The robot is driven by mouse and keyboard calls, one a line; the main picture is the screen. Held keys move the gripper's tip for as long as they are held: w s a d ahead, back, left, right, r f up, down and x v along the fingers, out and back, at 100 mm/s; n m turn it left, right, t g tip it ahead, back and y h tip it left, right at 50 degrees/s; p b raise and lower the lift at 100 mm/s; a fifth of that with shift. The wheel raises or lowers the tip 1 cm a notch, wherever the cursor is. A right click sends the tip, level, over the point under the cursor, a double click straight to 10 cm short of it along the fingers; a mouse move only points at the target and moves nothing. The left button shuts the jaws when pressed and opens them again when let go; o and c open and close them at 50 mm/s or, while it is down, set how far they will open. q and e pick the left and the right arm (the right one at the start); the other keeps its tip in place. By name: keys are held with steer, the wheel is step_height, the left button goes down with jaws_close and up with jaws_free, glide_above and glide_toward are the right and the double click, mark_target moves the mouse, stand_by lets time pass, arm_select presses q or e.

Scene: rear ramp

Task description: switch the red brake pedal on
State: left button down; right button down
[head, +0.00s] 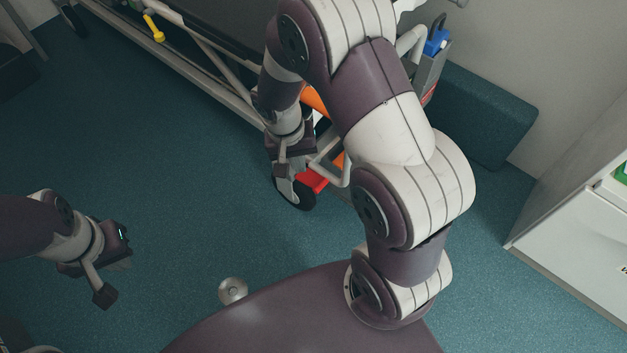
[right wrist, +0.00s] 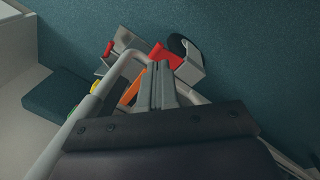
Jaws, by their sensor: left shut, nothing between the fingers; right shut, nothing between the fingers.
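The red brake pedal (head: 313,181) is low on the stretcher frame, beside a dark castor wheel (head: 303,196). The pedal also shows in the right wrist view (right wrist: 165,55), just beyond my fingertips. My right gripper (head: 281,170) is shut and empty, pointing down close to the pedal at its left in the head view. In the right wrist view its two fingers (right wrist: 158,72) lie together and overlap the pedal's near edge. I cannot tell whether they touch it. My left gripper (head: 104,294) is shut and empty over open floor at the lower left.
Pale frame tubes (right wrist: 118,78) and an orange part (right wrist: 130,92) lie close to my right gripper. A yellow-handled lever (head: 155,29) is further along the stretcher. A white cabinet (head: 575,250) stands at the right. The blue-green floor (head: 180,170) at left is mostly clear.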

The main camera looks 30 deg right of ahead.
steer(key=w+d+f+m+h+b, duration=0.1)
steer(key=w+f+m, duration=0.3)
steer(key=m, duration=0.5)
steer(key=shift+w+d+f+h, duration=0.25)
steer(key=shift+w+d+h, duration=0.25)
steer(key=shift+w+d, duration=0.45)
steer(key=shift+w+a, duration=0.15)
steer(key=b, duration=0.8)
glide_toward(320, 182)
steer(key=x, duration=0.5)
steer(key=shift+w+f, duration=0.15)
steer(key=shift+s+d+f, duration=0.2)
steer(key=shift+s+f, duration=0.05)
steer(key=shift+f, duration=0.15)
steer(key=shift+s+f+b, duration=0.1)
steer(key=shift+b, duration=0.2)
